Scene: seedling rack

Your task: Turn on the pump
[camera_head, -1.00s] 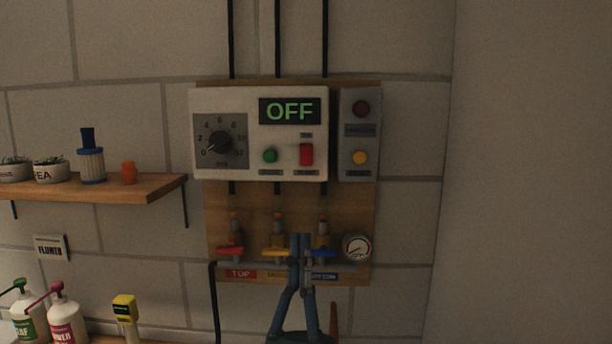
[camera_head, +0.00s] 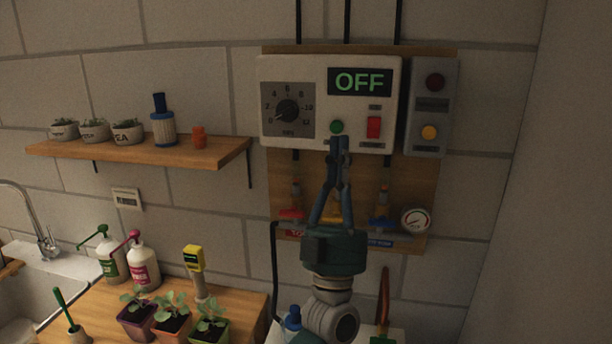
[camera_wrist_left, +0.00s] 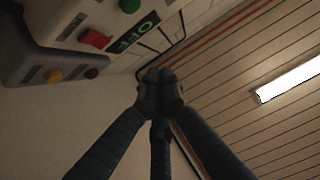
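The white pump control box (camera_head: 322,70) hangs on a wooden board on the wall. Its display (camera_head: 359,82) reads OFF in green. Below the display are a green button (camera_head: 336,127) and a red switch (camera_head: 373,127); a black dial (camera_head: 287,110) is at left. My left gripper (camera_head: 339,142) has its fingertips together just below the green button in the head view; contact cannot be told. In the left wrist view the closed fingertips (camera_wrist_left: 159,76) show nothing between them, with the green button (camera_wrist_left: 130,5) and red switch (camera_wrist_left: 95,38) at upper left. My right gripper is not in view.
A grey box (camera_head: 432,105) with red and yellow lamps is right of the control box. Valves and a gauge (camera_head: 415,220) sit below. A wooden shelf (camera_head: 140,152) holds pots at left; seedlings and bottles stand on the counter (camera_head: 240,306).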

